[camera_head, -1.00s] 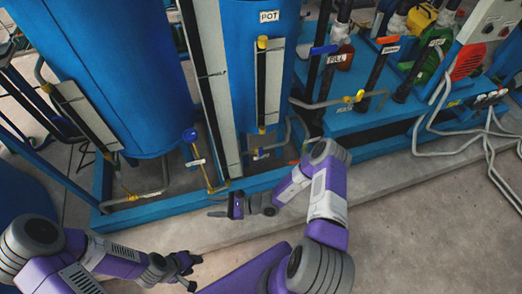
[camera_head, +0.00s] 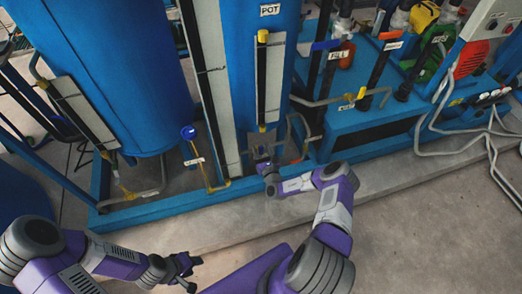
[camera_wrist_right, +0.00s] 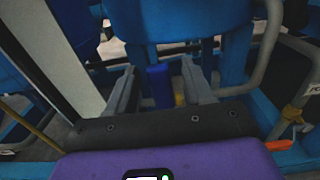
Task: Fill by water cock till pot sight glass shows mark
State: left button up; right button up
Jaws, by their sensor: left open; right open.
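The blue pot (camera_head: 240,30) stands at centre back with a "POT" label. Its sight glass (camera_head: 262,85) is a tall strip on a pale backing with yellow fittings; I cannot make out a water level or mark. A valve with a "FILL" tag (camera_head: 336,57) and a blue lever (camera_head: 325,45) stands right of the pot. My right gripper (camera_head: 260,152) is open at the foot of the sight glass. In the right wrist view its fingers (camera_wrist_right: 160,82) are spread on either side of a blue upright part (camera_wrist_right: 158,88). My left gripper (camera_head: 192,272) is open over the floor.
A blue round handle (camera_head: 189,132) sits on a pipe left of the pot. An orange lever (camera_head: 390,35) and yellow valve (camera_head: 361,93) stand to the right. Pipes flank my right gripper; an orange-red lever (camera_wrist_right: 278,145) is close to its right. Floor in front is clear.

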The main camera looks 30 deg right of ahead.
jog(key=shift+w+d, duration=0.1)
jog(key=shift+w, duration=0.35)
jog(key=shift+c, duration=0.5)
